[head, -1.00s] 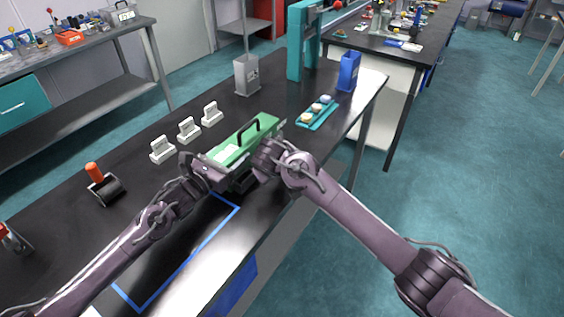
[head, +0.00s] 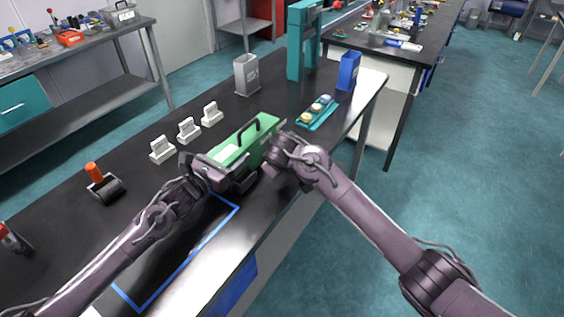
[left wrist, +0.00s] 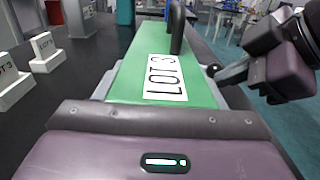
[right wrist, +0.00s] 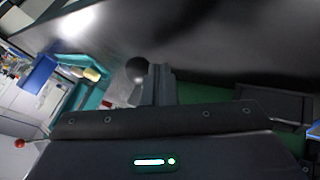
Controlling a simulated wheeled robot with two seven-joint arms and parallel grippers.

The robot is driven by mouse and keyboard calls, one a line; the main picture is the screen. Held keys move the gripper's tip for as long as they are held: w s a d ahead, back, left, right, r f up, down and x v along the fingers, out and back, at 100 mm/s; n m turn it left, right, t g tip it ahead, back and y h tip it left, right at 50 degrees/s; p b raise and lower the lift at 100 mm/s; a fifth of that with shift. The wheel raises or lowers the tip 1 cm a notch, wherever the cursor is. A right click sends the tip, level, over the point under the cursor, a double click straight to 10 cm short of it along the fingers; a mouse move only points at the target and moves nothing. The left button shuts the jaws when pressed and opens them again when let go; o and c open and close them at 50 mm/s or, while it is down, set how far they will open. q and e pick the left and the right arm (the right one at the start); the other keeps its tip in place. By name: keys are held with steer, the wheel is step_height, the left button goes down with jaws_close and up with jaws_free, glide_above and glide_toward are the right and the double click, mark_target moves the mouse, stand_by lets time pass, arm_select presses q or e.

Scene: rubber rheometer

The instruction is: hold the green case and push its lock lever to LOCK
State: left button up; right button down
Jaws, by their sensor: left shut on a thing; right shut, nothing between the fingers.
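The green case (head: 262,128) lies on the black bench, with a black handle (left wrist: 177,28) on top and a white LOT 3 label (left wrist: 165,77). My left gripper (head: 212,172) is shut on its near end. My right gripper (head: 273,158) is shut and empty beside the case's right side. In the right wrist view its closed fingertips (right wrist: 160,72) are close to a round dark knob (right wrist: 137,68), which appears to be the lock lever's end. The knob also shows in the left wrist view (left wrist: 212,70). Contact and any lock marking cannot be made out.
Several white LOT stands (head: 189,129) line up left of the case. A grey bin (head: 246,75), a blue bin (head: 348,70) and a teal tray (head: 317,113) with round samples stand beyond it. Blue tape (head: 190,258) marks the near bench.

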steer(key=shift+d, duration=0.2)
steer(key=shift+w+d+n+y, duration=0.3)
steer(key=shift+d+n+y, duration=0.55)
steer(key=shift+n, duration=0.35)
steer(key=d+n+y, duration=0.1)
steer(key=w+d+n, duration=0.1)
steer(key=shift+w+d+n+g+y, duration=0.1)
steer(key=shift+n+g+y, duration=0.2)
steer(key=shift+y, duration=0.05)
steer(key=w+d+n+y, duration=0.1)
steer(key=w+d+n+g+y, duration=0.1)
steer(key=n, duration=0.1)
steer(key=shift+w+d, duration=0.15)
steer(key=shift+w, duration=0.15)
steer(key=shift+w+d, duration=0.15)
steer(key=shift+d, duration=0.05)
